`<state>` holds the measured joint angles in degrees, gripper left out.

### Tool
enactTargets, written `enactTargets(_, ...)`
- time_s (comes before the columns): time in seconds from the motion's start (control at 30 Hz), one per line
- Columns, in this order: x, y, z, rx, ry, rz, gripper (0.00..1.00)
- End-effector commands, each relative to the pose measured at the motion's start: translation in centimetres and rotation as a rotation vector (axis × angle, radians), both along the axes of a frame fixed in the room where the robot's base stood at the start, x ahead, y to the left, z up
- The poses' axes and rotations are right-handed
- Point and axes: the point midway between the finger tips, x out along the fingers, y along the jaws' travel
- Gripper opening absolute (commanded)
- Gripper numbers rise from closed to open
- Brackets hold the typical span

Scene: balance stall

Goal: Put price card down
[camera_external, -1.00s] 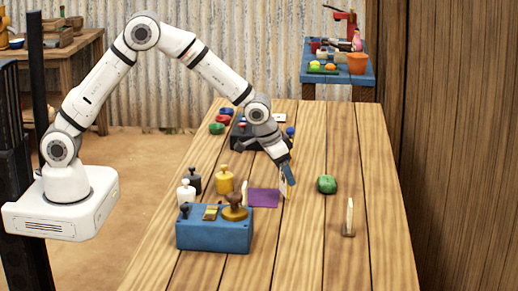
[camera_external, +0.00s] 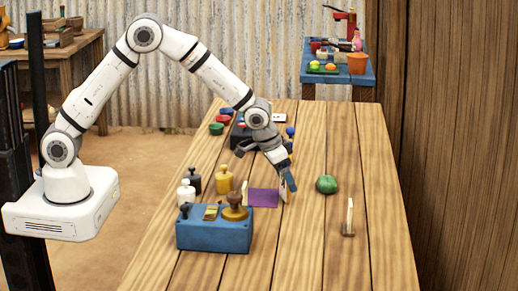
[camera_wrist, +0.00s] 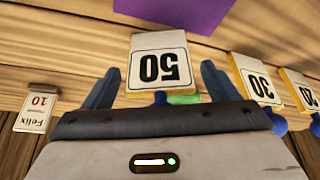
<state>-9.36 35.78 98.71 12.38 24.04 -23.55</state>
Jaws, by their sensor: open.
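A white price card with yellow edges, marked 50 (camera_wrist: 160,62), is between my two fingers in the wrist view. My gripper (camera_wrist: 160,85) is open, with a finger on each side of the card. In the external view my gripper (camera_external: 288,182) is low over the table, at the right end of the purple mat (camera_external: 263,198). A pale card edge (camera_external: 283,191) shows there beside the fingers. I cannot tell if the card's base rests fully on the table. The mat also shows in the wrist view (camera_wrist: 180,12), beyond the card.
Cards marked 30 (camera_wrist: 258,78) and 20 (camera_wrist: 298,88) are to the right; a Felix 10 card (camera_wrist: 36,122) is left. A green lump (camera_external: 327,185) and a standing card (camera_external: 349,212) are on the table. A blue box (camera_external: 215,236) is in front.

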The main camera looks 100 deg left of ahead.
Motion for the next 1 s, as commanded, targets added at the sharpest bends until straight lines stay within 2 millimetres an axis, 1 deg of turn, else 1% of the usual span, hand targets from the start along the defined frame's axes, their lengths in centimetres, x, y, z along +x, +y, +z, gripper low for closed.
enactTargets(0.17, -0.5, -0.2, 1.9, 0.001, -0.005, -0.001, 0.81)
enactTargets(0.4, -2.4, -1.0, 6.7, 0.000, -0.005, 0.000, 0.81)
enactTargets(0.6, -3.6, -1.5, 9.8, 0.001, -0.002, -0.001, 0.81)
enactTargets(0.7, -4.0, -1.7, 10.7, 0.000, -0.001, 0.000, 0.81)
enactTargets(0.9, -4.5, -1.9, 11.5, 0.000, 0.000, -0.002, 0.81)
enactTargets(0.97, -5.1, -2.2, 12.0, 0.000, 0.002, -0.009, 0.81)
enactTargets(1.0, -5.8, -2.5, 12.4, -0.001, 0.006, -0.017, 0.81)
